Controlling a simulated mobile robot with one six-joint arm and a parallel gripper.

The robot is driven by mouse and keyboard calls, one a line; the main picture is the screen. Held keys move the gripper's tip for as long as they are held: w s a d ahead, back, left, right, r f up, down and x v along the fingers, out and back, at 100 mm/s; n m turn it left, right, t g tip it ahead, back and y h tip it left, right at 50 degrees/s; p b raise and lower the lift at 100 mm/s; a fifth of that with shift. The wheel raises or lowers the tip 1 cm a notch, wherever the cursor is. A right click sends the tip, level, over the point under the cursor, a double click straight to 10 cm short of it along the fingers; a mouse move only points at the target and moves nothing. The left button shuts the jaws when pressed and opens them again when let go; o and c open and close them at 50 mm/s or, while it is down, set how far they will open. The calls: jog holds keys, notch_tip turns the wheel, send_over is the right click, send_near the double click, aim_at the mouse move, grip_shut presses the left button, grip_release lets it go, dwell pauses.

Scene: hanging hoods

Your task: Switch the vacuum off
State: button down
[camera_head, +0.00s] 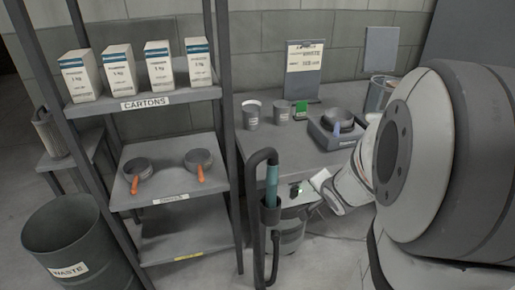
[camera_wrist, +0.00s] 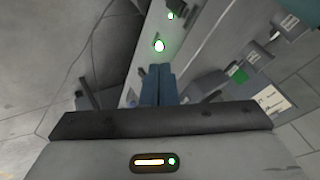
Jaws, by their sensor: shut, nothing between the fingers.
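The vacuum stands under the front edge of the bench: a grey canister (camera_head: 290,238) with a dark hose (camera_head: 257,215) and a teal-handled wand (camera_head: 271,186) in a holder. A dark control with a small green light (camera_head: 298,190) sits at the bench's front edge. In the wrist view, a round green light (camera_wrist: 159,45) glows on a pale strip, with a smaller green light (camera_wrist: 171,15) beyond it. My gripper (camera_wrist: 161,70) is shut and empty, its teal fingertips just short of the nearer green light. I cannot tell whether they touch anything. In the head view my wrist hides the fingertips.
A shelf rack (camera_head: 145,100) with cartons and orange-handled pans stands left. A waste bin (camera_head: 68,238) is at the lower left.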

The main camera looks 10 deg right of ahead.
notch_tip(320, 180, down, 8)
jog(key=m+t+y+b, duration=0.1)
jog(key=m+y+b, duration=0.2)
jog(key=m, duration=0.1)
jog(key=shift+w+r+t, duration=0.15)
jog(key=shift+w+t, duration=0.15)
jog(key=shift+t, duration=0.1)
jog(key=b, duration=0.3)
send_near(296, 193)
jog(key=w+f, duration=0.3)
jog(key=f, duration=0.1)
jog(key=shift+w, duration=0.75)
